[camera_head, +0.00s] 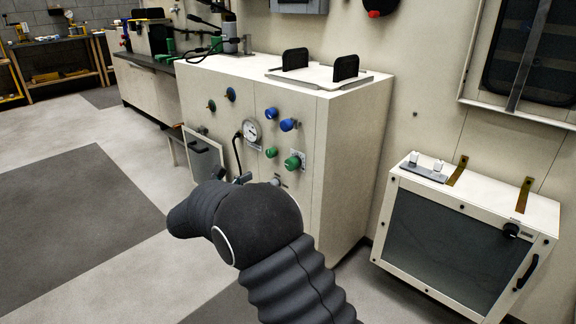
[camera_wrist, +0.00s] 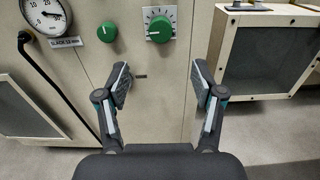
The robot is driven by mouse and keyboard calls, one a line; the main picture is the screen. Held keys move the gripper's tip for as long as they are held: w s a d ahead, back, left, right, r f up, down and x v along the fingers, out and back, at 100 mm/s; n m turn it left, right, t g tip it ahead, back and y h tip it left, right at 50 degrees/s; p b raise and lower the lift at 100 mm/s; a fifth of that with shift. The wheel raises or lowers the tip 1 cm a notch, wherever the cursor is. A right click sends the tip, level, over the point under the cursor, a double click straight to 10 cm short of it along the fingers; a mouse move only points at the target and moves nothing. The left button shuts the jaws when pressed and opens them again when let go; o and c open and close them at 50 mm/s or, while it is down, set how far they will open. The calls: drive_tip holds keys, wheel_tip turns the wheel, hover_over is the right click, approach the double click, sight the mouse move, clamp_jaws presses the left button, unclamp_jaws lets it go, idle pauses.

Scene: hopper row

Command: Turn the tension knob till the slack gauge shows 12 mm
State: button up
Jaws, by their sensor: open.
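The slack gauge (camera_wrist: 46,14) is a round white dial with a black needle, at the wrist view's top left; its label reads SLACK 12 mm. I cannot read the needle's exact value. It also shows on the cabinet front in the head view (camera_head: 250,131). A green knob (camera_wrist: 159,29) sits on a white scale plate; it also shows in the head view (camera_head: 292,162). A plain green knob (camera_wrist: 107,31) is left of it. No label tells me which is the tension knob. My gripper (camera_wrist: 161,82) is open and empty, its fingers below the scaled knob in the wrist view.
The cream cabinet (camera_head: 345,150) carries two blue knobs (camera_head: 271,113) (camera_head: 288,125) above the green ones. A black hose (camera_wrist: 58,92) curves down left of my fingers. A low glass-fronted box (camera_head: 450,240) stands to the right. Floor on the left is open.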

sight(289, 165)
drive_tip(key=shift+n, duration=0.3)
drive_tip(key=p+x, duration=0.1)
drive_tip(key=x, duration=1.2)
drive_tip(key=shift+w+d, duration=0.25)
drive_tip(key=shift+w, duration=0.05)
drive_tip(key=c, duration=1.1)
